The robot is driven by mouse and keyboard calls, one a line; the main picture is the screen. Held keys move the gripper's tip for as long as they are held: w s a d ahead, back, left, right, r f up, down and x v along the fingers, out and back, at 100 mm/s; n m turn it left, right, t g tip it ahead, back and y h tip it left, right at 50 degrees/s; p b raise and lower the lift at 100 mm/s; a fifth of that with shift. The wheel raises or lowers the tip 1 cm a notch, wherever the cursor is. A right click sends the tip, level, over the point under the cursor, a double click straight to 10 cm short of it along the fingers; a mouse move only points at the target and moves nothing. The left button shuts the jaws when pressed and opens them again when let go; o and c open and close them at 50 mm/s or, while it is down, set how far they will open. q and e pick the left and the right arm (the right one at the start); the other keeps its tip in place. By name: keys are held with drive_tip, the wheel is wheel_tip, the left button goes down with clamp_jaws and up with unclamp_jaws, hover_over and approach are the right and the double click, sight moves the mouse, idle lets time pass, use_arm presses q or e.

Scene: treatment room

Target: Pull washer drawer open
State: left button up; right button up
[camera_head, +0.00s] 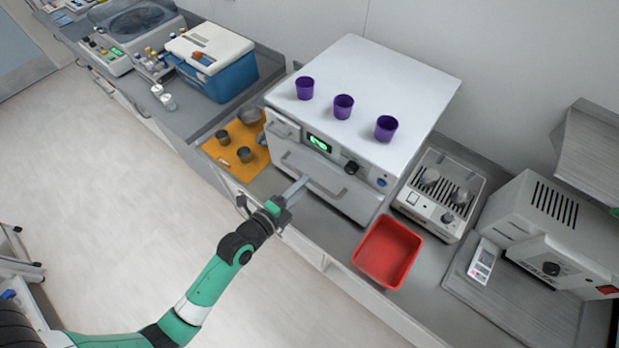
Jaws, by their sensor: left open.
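The washer (365,85) is a white box on the counter with a green display, a black knob and a blue button on its front. A wide front panel with a long bar handle (318,178) sits below the controls. A smaller drawer front (283,128) with its own handle is at the upper left. Both fronts look closed. My left gripper (303,182) is open, its fingers pointing at the long bar handle and overlapping it in the picture; I cannot tell whether they touch. My right gripper is out of view.
Three purple cups (344,106) stand on the washer top. A red bin (388,251) sits close by at its right front. An orange mat (237,143) with small metal cups lies left. A ridged white device (440,192) stands right. Open floor (130,190) lies before the counter.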

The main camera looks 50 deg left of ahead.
use_arm(q)
drive_tip(key=x, duration=0.4)
clamp_jaws()
idle(1.4)
